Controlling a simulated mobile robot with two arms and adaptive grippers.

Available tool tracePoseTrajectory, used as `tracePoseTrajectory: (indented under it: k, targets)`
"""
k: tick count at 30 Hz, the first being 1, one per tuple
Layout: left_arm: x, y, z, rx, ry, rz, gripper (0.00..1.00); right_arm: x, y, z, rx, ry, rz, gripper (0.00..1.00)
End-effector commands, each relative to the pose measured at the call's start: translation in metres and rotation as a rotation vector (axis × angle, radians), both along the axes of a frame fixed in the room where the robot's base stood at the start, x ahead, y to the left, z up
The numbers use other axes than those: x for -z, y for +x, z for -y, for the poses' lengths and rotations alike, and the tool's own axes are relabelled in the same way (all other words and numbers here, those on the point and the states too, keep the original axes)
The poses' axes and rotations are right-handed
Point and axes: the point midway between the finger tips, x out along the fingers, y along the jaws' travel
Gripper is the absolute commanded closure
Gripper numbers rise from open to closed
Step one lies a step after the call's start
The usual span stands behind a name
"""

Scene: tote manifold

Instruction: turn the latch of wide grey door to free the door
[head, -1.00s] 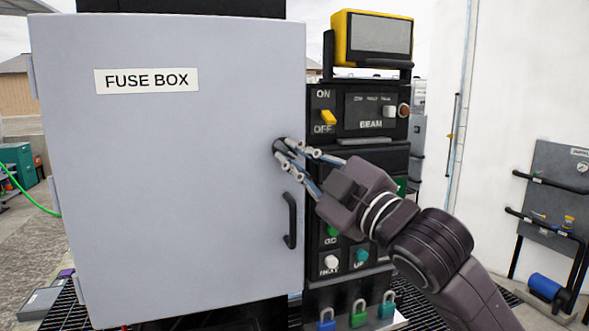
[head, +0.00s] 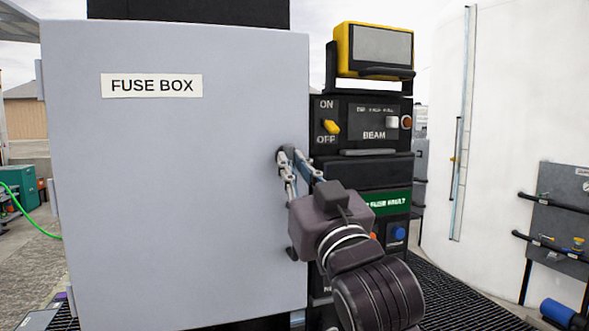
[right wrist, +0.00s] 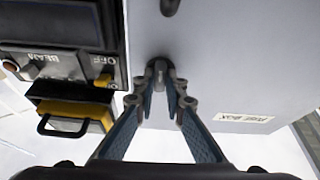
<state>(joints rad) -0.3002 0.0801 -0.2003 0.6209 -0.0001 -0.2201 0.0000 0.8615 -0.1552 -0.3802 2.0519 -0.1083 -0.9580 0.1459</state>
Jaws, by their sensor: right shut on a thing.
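The wide grey door (head: 180,190), labelled FUSE BOX, fills the left half of the head view and looks closed. Its small dark latch (head: 283,156) is near the right edge, mostly hidden by my fingers. My right gripper (head: 291,163) is shut on the latch, its fingers reaching up to it from below right. In the right wrist view the fingertips close on both sides of the round dark latch (right wrist: 160,67). The latch's exact angle is hard to tell. My left gripper is not in view.
A black door handle (head: 291,254) is mostly hidden behind my right wrist. A black control panel (head: 372,122) with an ON/OFF switch and a yellow-framed screen (head: 380,45) stands close to the right of the door. A white wall (head: 490,130) is farther right.

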Motion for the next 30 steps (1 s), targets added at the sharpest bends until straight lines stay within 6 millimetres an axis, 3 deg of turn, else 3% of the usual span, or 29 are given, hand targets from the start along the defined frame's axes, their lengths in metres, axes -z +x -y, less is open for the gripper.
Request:
tracePoseTrajectory:
  k: [23,24,28,30]
  targets:
    - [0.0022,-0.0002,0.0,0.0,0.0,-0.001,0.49,0.0007,0.0,-0.0013,-0.002,0.091,-0.032,1.0]
    - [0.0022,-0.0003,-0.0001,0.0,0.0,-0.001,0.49,0.0007,0.0,-0.0013,-0.002,0.091,-0.032,0.85]
    - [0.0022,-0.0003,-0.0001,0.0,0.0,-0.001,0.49,0.0005,-0.0001,-0.0012,-0.002,0.091,-0.031,0.72]
    - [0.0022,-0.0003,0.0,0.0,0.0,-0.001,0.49,0.0003,-0.0001,-0.0011,0.0,0.09,-0.03,0.72]
